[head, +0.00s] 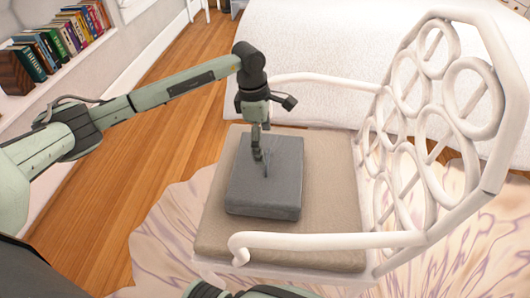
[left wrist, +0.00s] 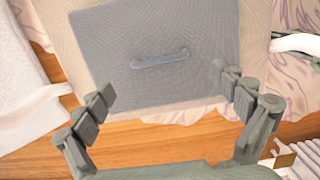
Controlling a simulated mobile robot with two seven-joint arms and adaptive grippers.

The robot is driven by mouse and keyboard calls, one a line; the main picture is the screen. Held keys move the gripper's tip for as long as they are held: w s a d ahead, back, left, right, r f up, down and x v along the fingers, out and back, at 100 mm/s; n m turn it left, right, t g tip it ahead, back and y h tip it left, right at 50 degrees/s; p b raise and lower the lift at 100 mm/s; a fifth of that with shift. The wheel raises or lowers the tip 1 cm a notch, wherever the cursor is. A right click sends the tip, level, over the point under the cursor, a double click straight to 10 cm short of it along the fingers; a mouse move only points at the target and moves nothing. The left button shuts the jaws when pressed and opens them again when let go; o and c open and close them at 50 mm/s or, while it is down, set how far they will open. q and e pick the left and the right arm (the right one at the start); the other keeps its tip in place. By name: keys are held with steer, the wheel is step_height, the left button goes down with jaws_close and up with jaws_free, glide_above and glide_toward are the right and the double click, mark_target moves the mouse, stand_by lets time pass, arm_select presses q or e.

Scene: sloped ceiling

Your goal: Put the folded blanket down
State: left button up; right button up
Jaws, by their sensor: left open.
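The folded blanket (head: 270,190) is a dark grey, thick square. It lies flat on the beige seat cushion (head: 330,190) of a white chair with a ring-pattern back. My left gripper (head: 260,152) is over the blanket's far half, pointing down. In the left wrist view, the fingers of the left gripper (left wrist: 164,83) are spread wide with nothing between them. The blanket (left wrist: 195,30) fills the middle of that view, with a light grey strip-like mark on its top. I cannot tell whether the fingertips touch it.
The chair's white armrests (head: 330,240) flank the cushion, and its openwork back (head: 430,120) rises at the right. A bookshelf (head: 60,50) stands at the upper left. A pale patterned rug (head: 165,240) lies under the chair, and a white bed-like surface (head: 320,40) is behind.

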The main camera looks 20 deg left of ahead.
arm_select(q)
step_height(320, 180, up, 7)
steer(key=shift+s+a+r, duration=0.15)
steer(key=shift+a, duration=0.3)
arm_select(e)
steer(key=shift+w+a+r, duration=0.1)
steer(key=shift+w+r, duration=0.15)
steer(key=shift+r, duration=0.6)
steer(key=shift+s, duration=0.1)
steer(key=shift+a, duration=0.1)
